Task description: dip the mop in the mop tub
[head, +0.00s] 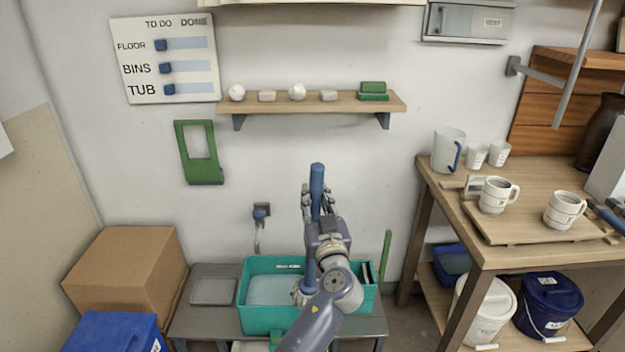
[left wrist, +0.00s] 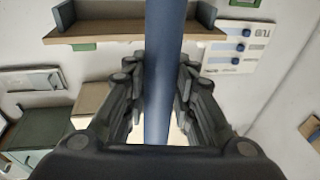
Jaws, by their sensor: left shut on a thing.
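My left gripper (head: 318,205) is shut on the blue handle of the mop (head: 317,177). The handle stands nearly upright, its top above the fingers. In the left wrist view the handle (left wrist: 164,60) runs between the two fingers (left wrist: 160,90). The teal mop tub (head: 254,319) stands on a low grey bench below, with pale liquid inside. My right gripper is not in view.
A cardboard box (head: 125,270) and a blue bin (head: 110,333) stand left of the bench. A wooden table (head: 445,190) with mugs on a tray is at right, buckets below it. A wall shelf (head: 310,103) and a to-do board (head: 165,58) are behind.

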